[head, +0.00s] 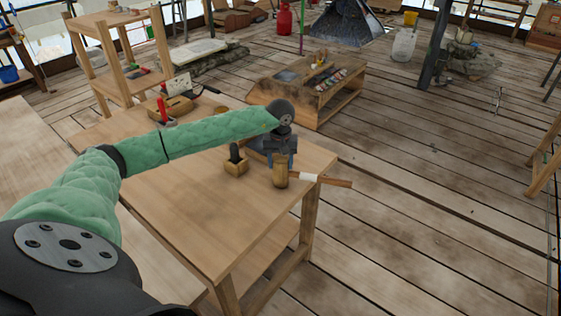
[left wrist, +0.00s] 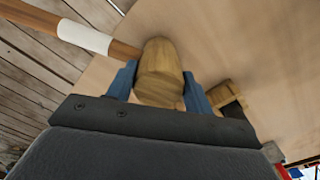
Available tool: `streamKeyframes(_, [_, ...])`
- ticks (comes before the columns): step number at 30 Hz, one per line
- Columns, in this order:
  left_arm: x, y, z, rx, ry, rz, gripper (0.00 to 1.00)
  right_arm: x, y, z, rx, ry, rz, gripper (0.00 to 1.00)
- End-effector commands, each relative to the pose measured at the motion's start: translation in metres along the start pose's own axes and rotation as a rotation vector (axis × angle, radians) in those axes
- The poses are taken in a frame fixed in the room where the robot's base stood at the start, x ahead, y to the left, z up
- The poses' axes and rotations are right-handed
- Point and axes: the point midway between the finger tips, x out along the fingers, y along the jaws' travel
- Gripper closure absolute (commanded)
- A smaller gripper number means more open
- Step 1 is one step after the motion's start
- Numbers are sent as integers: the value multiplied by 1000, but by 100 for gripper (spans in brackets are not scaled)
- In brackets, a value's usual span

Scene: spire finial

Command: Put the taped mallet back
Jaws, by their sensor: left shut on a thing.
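The taped mallet has a pale wooden head (head: 280,170) and a brown handle with a white tape band. It is at the right edge of the near wooden table (head: 200,225), its handle (head: 338,182) sticking out past the edge to the right. My left gripper (head: 280,160) is shut on the mallet head from above. In the left wrist view the blue fingers lie on both sides of the mallet head (left wrist: 160,75), and the white tape (left wrist: 84,36) shows on the handle at upper left. Whether the head touches the tabletop is unclear. My right gripper is not in view.
A small wooden block with a dark knob (head: 236,160) stands just left of the mallet. A red-handled tool and a wooden box (head: 172,106) are farther back on the table. The tabletop's near part is clear. A low bench (head: 310,88) stands beyond.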

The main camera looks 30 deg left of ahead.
Motion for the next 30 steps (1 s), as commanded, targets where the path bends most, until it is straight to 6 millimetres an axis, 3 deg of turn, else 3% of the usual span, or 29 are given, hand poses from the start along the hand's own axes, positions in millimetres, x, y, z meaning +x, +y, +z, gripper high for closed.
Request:
streamKeyframes(6, [8,0,0,1,2,0,85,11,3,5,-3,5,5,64])
streamKeyframes(20, [10,0,0,0,2,0,85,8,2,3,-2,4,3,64])
streamKeyframes(21, [10,0,0,0,1,0,41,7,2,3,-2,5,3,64])
streamKeyframes(23, [10,0,0,0,1,0,29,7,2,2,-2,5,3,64])
streamKeyframes(30, [10,0,0,0,1,0,27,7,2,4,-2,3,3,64])
